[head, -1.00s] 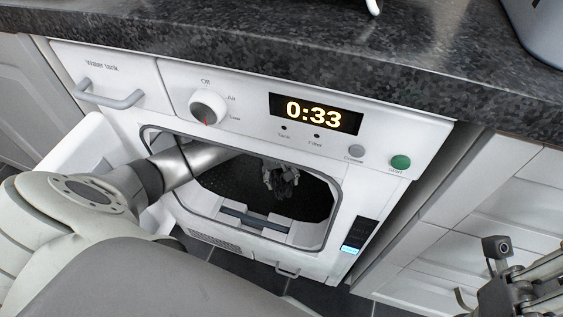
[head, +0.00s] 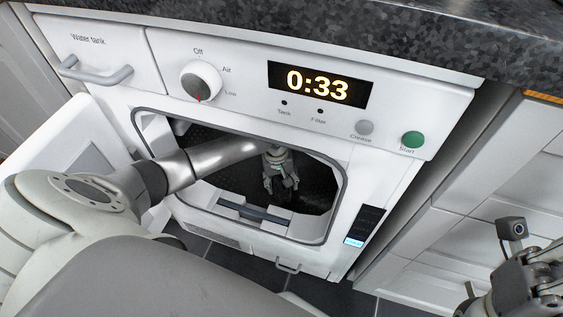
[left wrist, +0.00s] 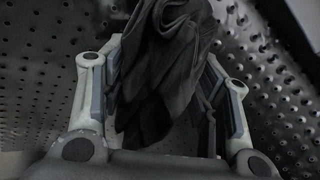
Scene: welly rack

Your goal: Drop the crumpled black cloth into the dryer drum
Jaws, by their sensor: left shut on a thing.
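The crumpled black cloth (left wrist: 165,70) is between the fingers of my left gripper (left wrist: 160,85) in the left wrist view. The left gripper is shut on it, inside the dryer drum. In the head view my left arm reaches through the dryer's open front, and the left gripper (head: 281,188) points down in the dark drum (head: 205,190). The cloth is hard to make out against the drum there. The drum's perforated wall (left wrist: 35,75) surrounds the gripper in the left wrist view. My right gripper (head: 520,285) shows partly at the lower right; its fingertips are unclear.
The dryer's opening has a pale rim (head: 340,190) close around my arm. The open door (head: 75,165) stands at the left. Above are a control panel with a dial (head: 200,82), a display (head: 318,84) reading 0:33, and a green start button (head: 412,139). A dark countertop (head: 300,22) overhangs.

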